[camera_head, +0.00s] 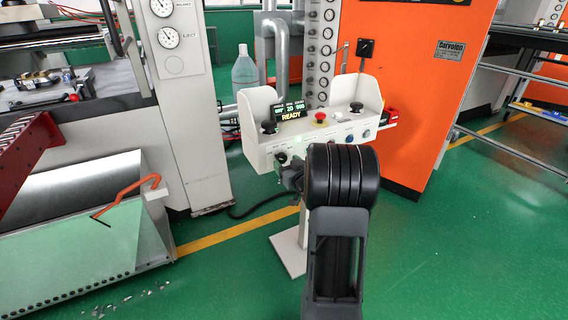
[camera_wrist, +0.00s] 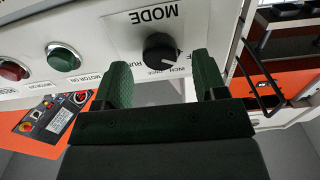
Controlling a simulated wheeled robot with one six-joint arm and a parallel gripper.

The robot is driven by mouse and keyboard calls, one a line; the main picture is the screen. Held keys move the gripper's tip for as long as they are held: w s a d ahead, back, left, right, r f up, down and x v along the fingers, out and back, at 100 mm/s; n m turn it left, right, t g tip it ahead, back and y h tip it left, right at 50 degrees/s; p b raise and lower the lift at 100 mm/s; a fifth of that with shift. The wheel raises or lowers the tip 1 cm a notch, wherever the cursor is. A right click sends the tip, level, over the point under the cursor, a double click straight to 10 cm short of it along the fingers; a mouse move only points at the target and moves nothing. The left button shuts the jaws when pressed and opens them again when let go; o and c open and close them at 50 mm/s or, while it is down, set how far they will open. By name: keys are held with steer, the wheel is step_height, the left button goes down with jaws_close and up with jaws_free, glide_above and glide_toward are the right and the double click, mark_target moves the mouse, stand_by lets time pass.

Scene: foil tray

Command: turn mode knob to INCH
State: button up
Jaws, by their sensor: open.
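The black mode knob (camera_wrist: 159,47) sits on the white panel under an upside-down MODE label (camera_wrist: 153,17) in the wrist view. Its white pointer mark slants to the lower right, towards the INCH and OFF lettering; I cannot tell exactly which position it marks. RUN lettering is at its lower left. My gripper (camera_wrist: 161,62) is open, one green finger on each side below the knob, with gaps and no visible contact. In the head view my gripper (camera_head: 291,177) is at the panel's left front, partly hidden by my arm. The control console (camera_head: 262,158) stands there, its display reading READY.
A green button (camera_wrist: 63,57) and a red button (camera_wrist: 13,70) are left of the knob in the wrist view. A red mushroom button (camera_head: 320,117) is on the console top. An orange cabinet (camera_head: 425,90) is behind right.

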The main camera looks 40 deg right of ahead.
steer(key=shift+w+d, duration=0.1)
steer(key=shift+w, duration=0.9)
steer(key=c, duration=0.9)
